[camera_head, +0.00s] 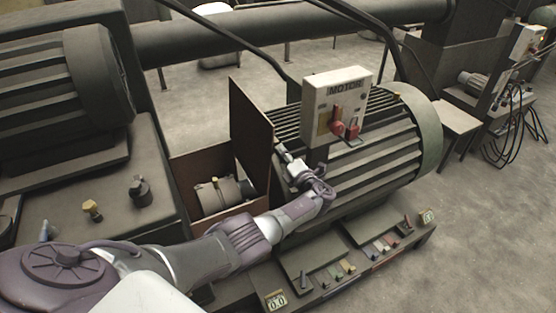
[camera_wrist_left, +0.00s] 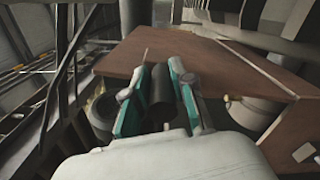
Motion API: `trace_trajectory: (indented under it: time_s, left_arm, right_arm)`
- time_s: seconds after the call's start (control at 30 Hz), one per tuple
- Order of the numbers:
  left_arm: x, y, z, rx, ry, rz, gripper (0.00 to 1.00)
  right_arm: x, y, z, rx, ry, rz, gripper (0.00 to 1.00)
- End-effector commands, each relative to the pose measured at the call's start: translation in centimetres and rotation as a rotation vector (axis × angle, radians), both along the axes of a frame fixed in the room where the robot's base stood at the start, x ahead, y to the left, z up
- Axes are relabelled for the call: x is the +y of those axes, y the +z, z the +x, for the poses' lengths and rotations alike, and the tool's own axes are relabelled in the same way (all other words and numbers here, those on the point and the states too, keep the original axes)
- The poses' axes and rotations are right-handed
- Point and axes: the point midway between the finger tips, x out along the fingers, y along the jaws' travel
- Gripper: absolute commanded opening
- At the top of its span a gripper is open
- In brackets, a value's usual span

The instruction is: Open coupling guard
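The coupling guard is a brown box (camera_head: 186,178) whose lid (camera_head: 251,125) stands up, roughly upright. The grey coupling (camera_head: 222,194) shows inside the open box. My left gripper (camera_head: 282,150) is at the right of the lid, close to its edge, beside the motor. In the left wrist view the brown panel of the guard (camera_wrist_left: 220,72) lies beyond and beside the gripper (camera_wrist_left: 159,63). Its teal fingers stand apart. A dark cylindrical part shows between them, and I cannot tell whether they touch it. My right gripper is out of view.
The ribbed motor (camera_head: 380,165) with a white MOTOR switch box (camera_head: 335,105) stands right of the guard. A large dark machine (camera_head: 65,85) is at the left. Small parts lie on trays (camera_head: 375,240) in front of the motor. The floor at the right (camera_head: 480,240) is clear.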

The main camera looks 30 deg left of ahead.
Motion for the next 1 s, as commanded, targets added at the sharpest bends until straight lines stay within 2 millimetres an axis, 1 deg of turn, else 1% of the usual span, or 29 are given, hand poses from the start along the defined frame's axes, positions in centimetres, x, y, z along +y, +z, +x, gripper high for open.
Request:
trace_trajectory:
  time_s: [0.03, 0.1, 0.7, 0.73, 0.8, 0.87, 0.9, 1.0]
  left_arm:
    - [-0.38, -0.70, 0.15, 0.005, -0.006, -0.007, 0.00]
    - [-0.50, -0.84, 0.28, 0.007, -0.006, -0.007, 0.00]
    - [-0.69, -1.32, 0.32, 0.015, -0.002, -0.012, 0.00]
    - [-0.69, -1.33, 0.31, 0.015, -0.002, -0.012, 0.25]
    - [-0.68, -1.32, 0.32, 0.015, -0.001, -0.012, 0.37]
    - [-0.65, -1.27, 0.32, 0.015, -0.001, -0.011, 0.47]
    - [-0.62, -1.21, 0.34, 0.014, -0.001, -0.010, 0.49]
    - [-0.55, -1.03, 0.40, 0.012, 0.000, -0.008, 0.49]
  right_arm:
    - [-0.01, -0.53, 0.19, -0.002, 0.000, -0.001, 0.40]
    - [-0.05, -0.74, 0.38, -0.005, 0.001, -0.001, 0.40]
    - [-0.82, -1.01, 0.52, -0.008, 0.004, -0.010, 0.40]
    - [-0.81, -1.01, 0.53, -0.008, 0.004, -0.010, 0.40]
    - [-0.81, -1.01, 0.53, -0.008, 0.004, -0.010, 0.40]
    - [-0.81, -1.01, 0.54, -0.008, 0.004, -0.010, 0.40]
    - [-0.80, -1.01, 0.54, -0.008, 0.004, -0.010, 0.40]
    - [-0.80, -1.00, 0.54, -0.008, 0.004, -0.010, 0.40]
